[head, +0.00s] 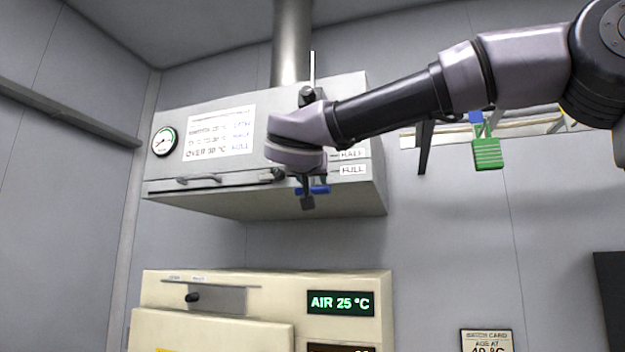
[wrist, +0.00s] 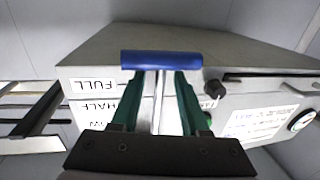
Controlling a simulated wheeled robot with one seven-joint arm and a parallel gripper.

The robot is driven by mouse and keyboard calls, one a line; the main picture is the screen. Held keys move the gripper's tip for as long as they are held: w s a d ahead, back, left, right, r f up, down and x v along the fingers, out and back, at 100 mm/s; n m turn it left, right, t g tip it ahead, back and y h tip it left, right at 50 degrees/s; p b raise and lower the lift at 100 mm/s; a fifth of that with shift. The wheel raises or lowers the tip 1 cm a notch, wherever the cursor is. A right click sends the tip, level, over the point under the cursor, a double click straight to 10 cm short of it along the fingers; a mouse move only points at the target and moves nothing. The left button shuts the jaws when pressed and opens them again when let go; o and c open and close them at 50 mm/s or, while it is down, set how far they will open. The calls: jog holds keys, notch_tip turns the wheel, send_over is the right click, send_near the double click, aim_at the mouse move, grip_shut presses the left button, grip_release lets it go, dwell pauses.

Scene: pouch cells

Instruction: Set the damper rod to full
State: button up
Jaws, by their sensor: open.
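The damper rod is a pale upright rod; its upper end (head: 312,68) rises above the hood in the head view. Its blue crossbar handle (head: 319,189) hangs at the hood's lower front edge, slightly below the FULL label (head: 353,170). In the wrist view, the blue handle (wrist: 161,60) lies across the fingertips and the pale rod runs between the fingers. My gripper (wrist: 160,76) is open, with one green-sided finger on each side of the rod. Whether the fingers touch it I cannot tell. My wrist hides much of the rod in the head view.
The hood (head: 250,200) carries a HALF label (head: 351,154), a printed sign (head: 218,135) and a round gauge (head: 164,141). Below, a cream cabinet has a display (head: 340,303) reading AIR 25 °C. A green padlock (head: 487,153) hangs at right. Open space lies below the hood.

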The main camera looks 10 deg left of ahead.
grip_shut()
dwell(1.4)
